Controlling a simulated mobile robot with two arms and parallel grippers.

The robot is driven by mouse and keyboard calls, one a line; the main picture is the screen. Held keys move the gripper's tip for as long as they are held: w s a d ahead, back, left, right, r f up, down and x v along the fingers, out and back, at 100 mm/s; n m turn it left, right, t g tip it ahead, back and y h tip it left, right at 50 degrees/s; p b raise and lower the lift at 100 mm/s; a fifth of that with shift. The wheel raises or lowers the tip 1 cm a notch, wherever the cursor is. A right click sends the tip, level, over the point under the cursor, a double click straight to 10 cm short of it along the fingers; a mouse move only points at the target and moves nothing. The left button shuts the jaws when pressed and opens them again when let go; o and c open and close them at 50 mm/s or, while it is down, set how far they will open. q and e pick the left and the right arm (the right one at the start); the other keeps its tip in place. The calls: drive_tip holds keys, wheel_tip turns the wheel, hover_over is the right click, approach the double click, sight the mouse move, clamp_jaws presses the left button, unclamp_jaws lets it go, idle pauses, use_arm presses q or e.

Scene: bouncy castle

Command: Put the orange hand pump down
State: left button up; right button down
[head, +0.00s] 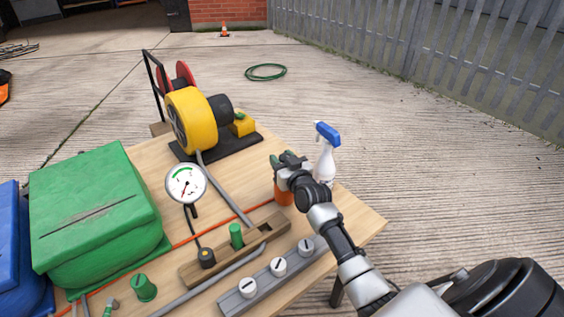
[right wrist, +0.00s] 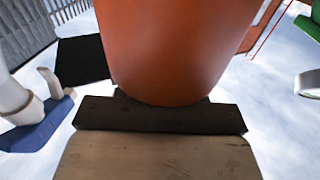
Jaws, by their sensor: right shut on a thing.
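The orange hand pump (head: 284,194) is at the right part of the wooden table (head: 357,221), mostly hidden behind my right gripper (head: 287,170). My right gripper is shut on it. In the right wrist view the pump's smooth orange body (right wrist: 182,45) fills the top middle, against the dark gripper jaw (right wrist: 160,115). I cannot tell whether the pump's base touches the table. My left gripper is not in view.
A white spray bottle (head: 325,165) with a blue head stands just right of the gripper. A yellow blower (head: 190,118) is at the back. A gauge (head: 186,184), a wooden rack (head: 222,257) and a grey rail with white knobs (head: 278,266) lie nearby. A green box (head: 92,215) stands left.

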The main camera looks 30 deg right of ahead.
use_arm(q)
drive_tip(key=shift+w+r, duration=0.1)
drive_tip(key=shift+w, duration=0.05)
use_arm(e)
drive_tip(key=c, duration=1.1)
unclamp_jaws()
drive_tip(key=shift+f, duration=0.1)
drive_tip(key=o, duration=0.4)
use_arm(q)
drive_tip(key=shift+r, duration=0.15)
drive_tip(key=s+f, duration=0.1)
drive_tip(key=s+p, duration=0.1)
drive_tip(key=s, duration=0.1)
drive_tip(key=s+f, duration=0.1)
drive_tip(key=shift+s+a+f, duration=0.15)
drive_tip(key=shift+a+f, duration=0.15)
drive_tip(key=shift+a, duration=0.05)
use_arm(e)
drive_tip(key=s, duration=0.8)
drive_tip(key=s+a, duration=0.1)
drive_tip(key=s, duration=0.3)
drive_tip(key=shift+a, duration=0.1)
